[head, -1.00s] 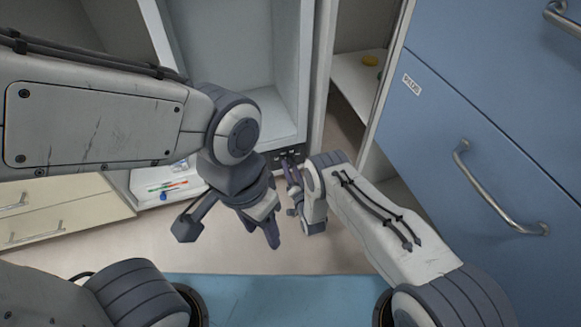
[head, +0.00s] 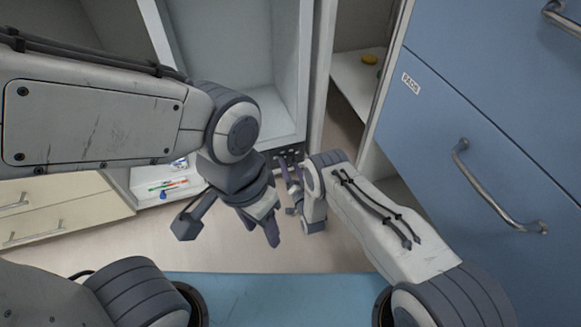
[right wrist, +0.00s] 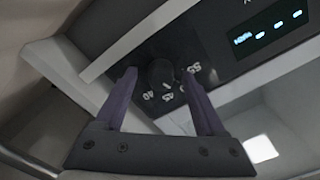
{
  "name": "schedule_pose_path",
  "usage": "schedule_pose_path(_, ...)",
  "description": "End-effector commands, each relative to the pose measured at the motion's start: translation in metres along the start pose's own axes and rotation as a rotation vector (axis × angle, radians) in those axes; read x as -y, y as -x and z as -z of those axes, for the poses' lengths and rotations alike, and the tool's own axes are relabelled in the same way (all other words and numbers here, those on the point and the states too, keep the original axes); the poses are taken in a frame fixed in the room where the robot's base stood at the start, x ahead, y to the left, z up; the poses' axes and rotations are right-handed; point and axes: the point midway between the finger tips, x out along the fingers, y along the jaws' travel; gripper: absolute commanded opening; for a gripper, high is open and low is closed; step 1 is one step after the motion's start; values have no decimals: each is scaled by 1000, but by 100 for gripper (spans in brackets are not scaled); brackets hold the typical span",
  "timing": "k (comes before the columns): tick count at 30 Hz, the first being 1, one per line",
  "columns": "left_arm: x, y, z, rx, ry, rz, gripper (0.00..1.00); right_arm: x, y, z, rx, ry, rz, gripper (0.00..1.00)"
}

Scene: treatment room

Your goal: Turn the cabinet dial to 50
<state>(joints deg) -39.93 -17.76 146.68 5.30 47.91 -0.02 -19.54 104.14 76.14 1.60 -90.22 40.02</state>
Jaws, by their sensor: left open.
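The cabinet dial is a dark round knob (right wrist: 161,74) on a black panel in the right wrist view, with white numbers printed around its lower side. My right gripper (right wrist: 159,72) has its two purple fingers apart, one on each side of the knob, with a gap visible on both sides. In the head view my right gripper (head: 288,172) is at the dark control panel (head: 291,154) below the open cabinet, and the knob is hard to make out there. My left gripper (head: 261,231) is open and empty, lower and nearer.
A lit display (right wrist: 268,27) sits beside the dial. The open white cabinet (head: 226,45) is above the panel. Blue drawers (head: 465,110) with metal handles stand at the right. A low white shelf (head: 150,199) with small items and cream drawers (head: 60,215) are at the left.

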Motion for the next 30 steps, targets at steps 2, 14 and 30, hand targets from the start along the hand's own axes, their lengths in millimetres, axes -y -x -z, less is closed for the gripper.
schedule_pose_path(2,0,3,0,0,0,0,50,1,3,1,1,0,0,72)
schedule_pose_path(14,-3,46,2,0,0,0,50,2,73,3,4,0,-3,72)
schedule_pose_path(30,-4,56,3,0,0,0,50,-1,105,0,0,0,-1,72)
